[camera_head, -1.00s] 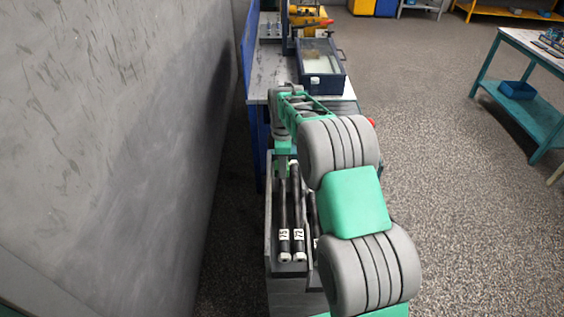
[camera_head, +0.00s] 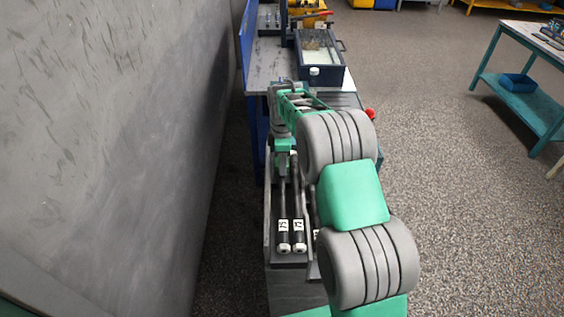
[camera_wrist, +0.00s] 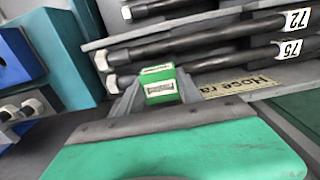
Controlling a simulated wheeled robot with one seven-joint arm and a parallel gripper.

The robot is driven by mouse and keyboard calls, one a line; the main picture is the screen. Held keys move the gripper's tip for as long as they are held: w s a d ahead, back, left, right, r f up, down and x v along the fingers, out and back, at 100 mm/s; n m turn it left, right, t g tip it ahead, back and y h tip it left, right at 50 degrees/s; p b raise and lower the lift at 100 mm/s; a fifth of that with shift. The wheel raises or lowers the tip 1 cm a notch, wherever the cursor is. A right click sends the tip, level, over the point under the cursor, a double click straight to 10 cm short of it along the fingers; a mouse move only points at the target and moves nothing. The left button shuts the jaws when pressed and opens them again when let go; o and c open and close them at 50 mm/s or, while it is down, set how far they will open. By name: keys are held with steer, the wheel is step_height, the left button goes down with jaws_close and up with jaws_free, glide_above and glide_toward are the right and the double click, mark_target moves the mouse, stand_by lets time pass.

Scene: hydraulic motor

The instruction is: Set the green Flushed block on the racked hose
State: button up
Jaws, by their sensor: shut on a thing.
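My gripper (camera_wrist: 153,98) is shut on the green Flushed block (camera_wrist: 160,83), which has a pale label with dark print too small to read. In the wrist view the block is just in front of the black hose tagged 75 (camera_wrist: 210,61); I cannot tell whether they touch. The hose tagged 72 (camera_wrist: 200,38) lies beside it. In the head view my gripper (camera_head: 282,172) points down over the far part of the rack, above the hose tagged 75 (camera_head: 283,228). The hose tagged 72 (camera_head: 299,230) is to its right. The block is not clear there.
The hose rack (camera_head: 288,262) has a lettered plate (camera_wrist: 240,86) starting "Hose ra". A grey wall (camera_head: 120,150) stands close on the left. A workbench (camera_head: 268,65) with a dark blue box (camera_head: 322,72) stands beyond.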

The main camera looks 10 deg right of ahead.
steer(key=shift+f+b, duration=0.35)
steer(key=shift+f, duration=0.15)
stand_by(0.4)
steer(key=o, duration=1.4)
step_height(320, 180, up, 7)
steer(key=shift+r+b, duration=0.15)
steer(key=shift+b, duration=0.6)
steer(key=shift+r, duration=0.25)
